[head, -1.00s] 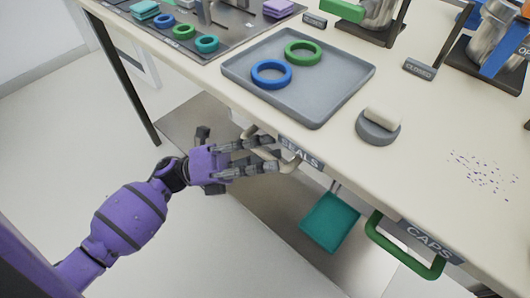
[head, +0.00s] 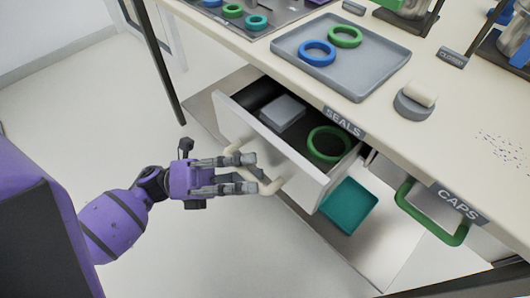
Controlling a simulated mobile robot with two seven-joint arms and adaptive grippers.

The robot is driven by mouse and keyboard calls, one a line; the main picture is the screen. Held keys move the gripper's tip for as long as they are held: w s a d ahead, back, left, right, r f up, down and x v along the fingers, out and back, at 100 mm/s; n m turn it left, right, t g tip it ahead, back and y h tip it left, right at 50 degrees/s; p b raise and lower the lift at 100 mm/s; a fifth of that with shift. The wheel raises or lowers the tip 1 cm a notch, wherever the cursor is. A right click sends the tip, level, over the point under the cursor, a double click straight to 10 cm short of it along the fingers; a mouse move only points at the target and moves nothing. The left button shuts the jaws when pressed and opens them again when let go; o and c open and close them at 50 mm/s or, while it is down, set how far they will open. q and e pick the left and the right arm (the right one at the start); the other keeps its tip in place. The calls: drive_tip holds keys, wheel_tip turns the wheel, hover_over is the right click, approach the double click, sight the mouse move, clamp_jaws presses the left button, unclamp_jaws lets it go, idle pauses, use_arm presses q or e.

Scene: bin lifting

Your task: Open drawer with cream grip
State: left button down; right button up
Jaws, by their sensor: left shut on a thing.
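The drawer (head: 237,116) under the label SEALS stands open, pulled out from the table. Its cream grip (head: 268,188) is a curved handle on the white front. My left gripper (head: 252,174) is shut on the cream grip, its fingers across the handle and hiding the middle of it. Inside the drawer lie a grey block (head: 283,112) and a green ring (head: 328,145). My right gripper is not in view.
A second drawer with a green grip (head: 432,214) is at the right under the label CAPS. On the table (head: 330,113) are a grey tray (head: 372,88) with blue and green rings and a round grey piece (head: 414,106).

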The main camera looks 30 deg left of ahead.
use_arm(q)
drive_tip(key=s+a, duration=0.3)
drive_tip(key=s, duration=0.5)
drive_tip(key=s+a+p, duration=0.1)
drive_tip(key=s+a, duration=0.2)
drive_tip(key=s, duration=0.6)
drive_tip(key=shift+a, duration=0.15)
drive_tip(key=c, duration=2)
unclamp_jaws()
drive_tip(key=v, duration=1.2)
